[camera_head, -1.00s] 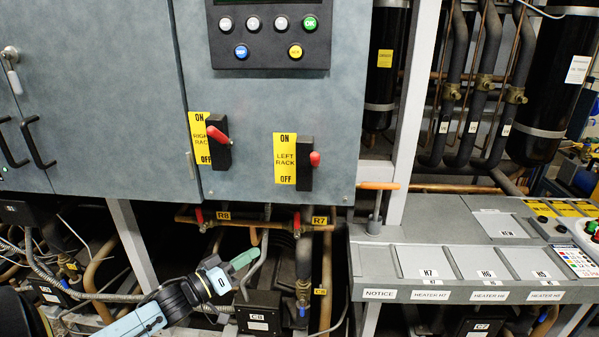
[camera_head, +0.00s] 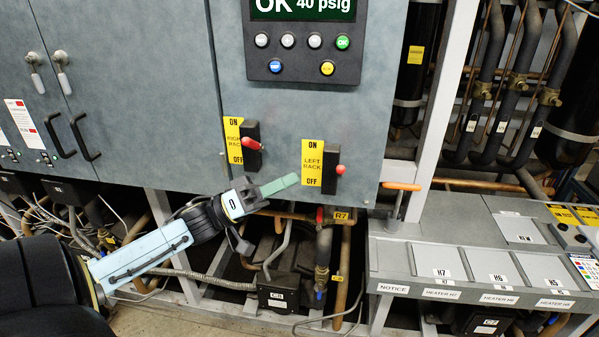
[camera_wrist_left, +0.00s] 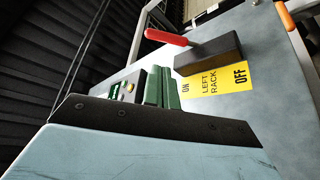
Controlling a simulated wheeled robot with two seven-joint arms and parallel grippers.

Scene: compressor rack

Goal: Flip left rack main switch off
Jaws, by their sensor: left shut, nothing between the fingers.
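The left rack main switch is a black block (camera_head: 331,168) with a red knob (camera_head: 340,169), right of its yellow ON/OFF label (camera_head: 312,163). The knob sticks out about midway along the label's height; its exact setting is unclear. My left gripper (camera_head: 292,181) has its green fingers shut and empty. It is just left of and slightly below the label, apart from the knob. In the left wrist view, the shut fingers (camera_wrist_left: 162,88) lie near the red lever (camera_wrist_left: 166,37), black block (camera_wrist_left: 212,51) and LEFT RACK label (camera_wrist_left: 218,80). My right gripper is not visible.
The right rack switch (camera_head: 251,144) with its red lever is to the left, above my gripper. A button panel (camera_head: 303,45) is above. An orange handle (camera_head: 402,186) and grey heater bench (camera_head: 450,235) are at the right. Pipes run below the cabinet.

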